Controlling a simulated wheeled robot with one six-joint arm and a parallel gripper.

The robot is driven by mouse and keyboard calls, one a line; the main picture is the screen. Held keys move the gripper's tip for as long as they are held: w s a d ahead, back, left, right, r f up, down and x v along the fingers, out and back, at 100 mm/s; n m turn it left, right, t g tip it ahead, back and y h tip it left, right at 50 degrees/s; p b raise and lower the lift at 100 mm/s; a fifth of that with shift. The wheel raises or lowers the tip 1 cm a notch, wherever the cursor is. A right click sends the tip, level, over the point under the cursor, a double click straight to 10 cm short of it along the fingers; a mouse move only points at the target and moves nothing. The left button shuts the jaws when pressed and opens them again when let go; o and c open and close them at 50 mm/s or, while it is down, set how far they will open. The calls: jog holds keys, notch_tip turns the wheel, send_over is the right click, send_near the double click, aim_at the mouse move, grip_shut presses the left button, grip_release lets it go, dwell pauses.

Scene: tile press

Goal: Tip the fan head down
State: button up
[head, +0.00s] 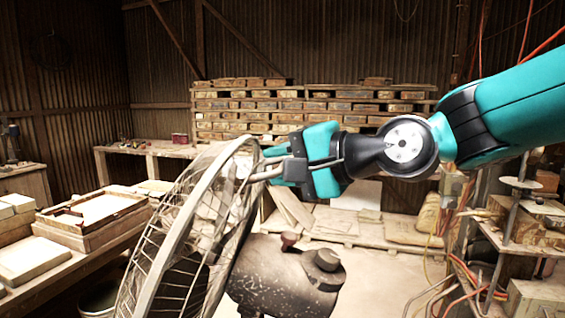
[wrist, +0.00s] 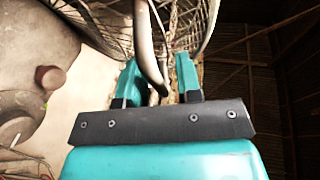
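The fan head (head: 190,235) is a large round wire cage with a pale rim, at the left of the head view. It stands steeply tilted in front of its dark, speckled motor housing (head: 285,280). My gripper (head: 275,168) is at the upper right edge of the cage. In the wrist view its two teal fingers (wrist: 160,80) stand apart, with a pale curved bar (wrist: 148,45) of the fan reaching between them. A gap shows between the bar and the right finger; whether the left finger touches the bar is unclear. The cage wires (wrist: 190,20) show beyond the fingers.
A bench with tile moulds (head: 95,215) stands at the left. Stacked wooden boards (head: 300,105) fill the back wall. A cluttered shelf with hoses (head: 510,220) stands at the right. Open floor (head: 385,275) lies between the fan and the shelf.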

grip_shut()
